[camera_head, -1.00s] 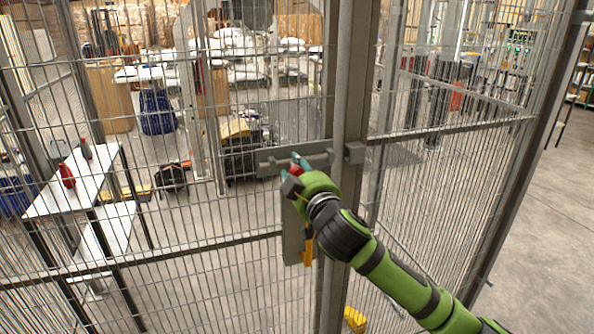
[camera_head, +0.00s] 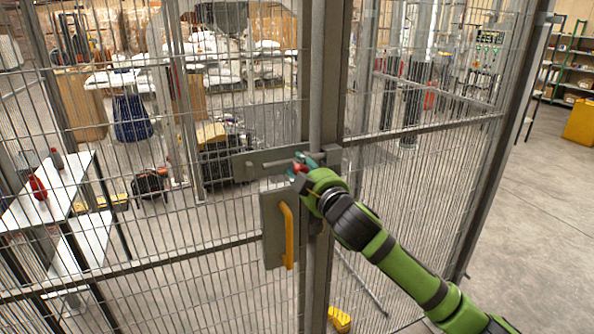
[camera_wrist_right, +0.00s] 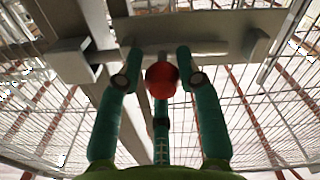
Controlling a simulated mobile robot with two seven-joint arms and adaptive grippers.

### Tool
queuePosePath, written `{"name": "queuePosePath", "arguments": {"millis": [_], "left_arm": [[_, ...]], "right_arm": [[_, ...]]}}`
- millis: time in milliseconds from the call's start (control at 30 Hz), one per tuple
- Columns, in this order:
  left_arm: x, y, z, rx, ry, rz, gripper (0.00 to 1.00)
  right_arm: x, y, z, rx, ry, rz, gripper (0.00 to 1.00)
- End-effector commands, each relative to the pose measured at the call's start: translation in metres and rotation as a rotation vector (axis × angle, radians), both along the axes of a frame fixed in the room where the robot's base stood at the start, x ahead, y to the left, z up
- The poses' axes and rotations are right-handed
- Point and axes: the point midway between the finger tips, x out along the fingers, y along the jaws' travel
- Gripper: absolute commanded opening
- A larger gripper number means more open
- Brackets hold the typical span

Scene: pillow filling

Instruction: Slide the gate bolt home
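The gate bolt is a grey plate (camera_head: 252,165) on the mesh gate with a red knob (camera_head: 299,168). The knob also shows in the right wrist view (camera_wrist_right: 161,80). The knob is towards the plate's right end in the head view, near the grey keeper (camera_head: 331,155) on the post. My left gripper is not in view.
A yellow handle (camera_head: 287,236) on a grey lock box (camera_head: 271,218) is below the bolt. The gate post (camera_head: 325,85) and mesh panels stand close around my right arm. Behind the mesh is a white table (camera_head: 62,190) with bottles. Open floor lies at the right.

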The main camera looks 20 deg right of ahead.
Motion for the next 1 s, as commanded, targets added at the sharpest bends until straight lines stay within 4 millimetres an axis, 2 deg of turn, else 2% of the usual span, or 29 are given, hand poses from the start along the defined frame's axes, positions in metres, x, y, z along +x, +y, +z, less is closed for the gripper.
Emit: {"name": "queuePosePath", "arguments": {"millis": [333,467,567,900,1000], "left_arm": [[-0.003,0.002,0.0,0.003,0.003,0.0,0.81],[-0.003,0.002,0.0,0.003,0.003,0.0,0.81],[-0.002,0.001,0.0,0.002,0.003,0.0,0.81],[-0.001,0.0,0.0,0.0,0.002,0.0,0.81],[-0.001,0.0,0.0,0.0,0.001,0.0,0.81]], "right_arm": [[-0.001,0.001,0.0,0.001,0.0,0.001,0.55],[-0.008,0.0,-0.001,0.001,0.001,0.003,0.55],[-0.022,-0.001,-0.001,0.0,0.001,0.003,0.55],[-0.091,-0.004,-0.001,0.0,0.002,0.001,0.55],[-0.105,-0.005,-0.001,0.0,0.002,0.0,0.55]]}}
